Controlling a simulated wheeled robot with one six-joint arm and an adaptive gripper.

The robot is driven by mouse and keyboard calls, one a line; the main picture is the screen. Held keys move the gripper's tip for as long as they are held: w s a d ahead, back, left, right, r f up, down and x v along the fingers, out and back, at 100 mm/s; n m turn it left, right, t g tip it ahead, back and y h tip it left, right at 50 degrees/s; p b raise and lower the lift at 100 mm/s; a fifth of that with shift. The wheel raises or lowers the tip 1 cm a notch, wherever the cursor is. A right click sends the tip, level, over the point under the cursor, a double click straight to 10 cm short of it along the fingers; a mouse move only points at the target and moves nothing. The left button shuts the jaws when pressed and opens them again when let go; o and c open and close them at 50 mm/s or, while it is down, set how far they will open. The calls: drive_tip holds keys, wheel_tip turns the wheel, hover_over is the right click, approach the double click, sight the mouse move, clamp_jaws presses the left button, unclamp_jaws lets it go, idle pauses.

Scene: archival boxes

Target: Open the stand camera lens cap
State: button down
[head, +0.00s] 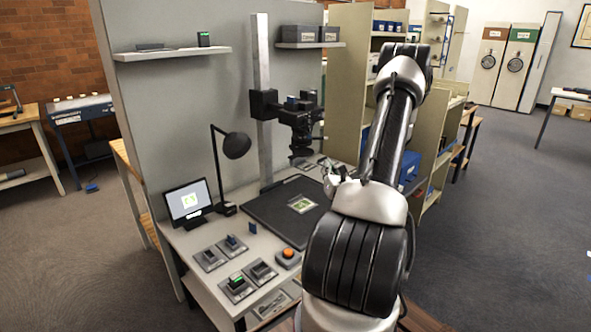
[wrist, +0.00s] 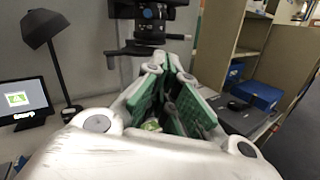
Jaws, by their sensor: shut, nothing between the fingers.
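The stand camera (head: 300,120) is a dark body on a tall grey column, its lens pointing down over the copy board. In the wrist view the camera (wrist: 152,12) is at the top, with a dark flat disc at its lower end, which looks like the lens cap (wrist: 133,50). The cap is small and dark in the head view, and I cannot tell its exact state. My gripper (wrist: 168,66) is shut and empty, with its green-padded fingers just below and in front of the lens. In the head view my gripper (head: 330,176) is partly hidden by my arm.
A desk lamp (head: 236,146) and small monitor (head: 188,201) stand left. Several switch boxes and an orange button (head: 288,254) line the front. Beige shelves (head: 430,140) stand right; open floor lies beyond.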

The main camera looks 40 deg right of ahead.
drive_tip(key=s+a+f+m+y, duration=0.2)
drive_tip(key=a+m+y, duration=0.2)
drive_tip(key=m+y, duration=0.55)
drive_tip(key=w, duration=1.4)
drive_tip(key=shift+a+f+t+h, duration=0.2)
drive_tip(key=shift+a+t+h, duration=0.1)
drive_tip(key=shift+h, duration=0.05)
drive_tip(key=w+a, duration=0.2)
drive_tip(key=shift+w+a, duration=0.3)
drive_tip(key=shift+a, duration=0.1)
drive_tip(key=shift+s, duration=0.1)
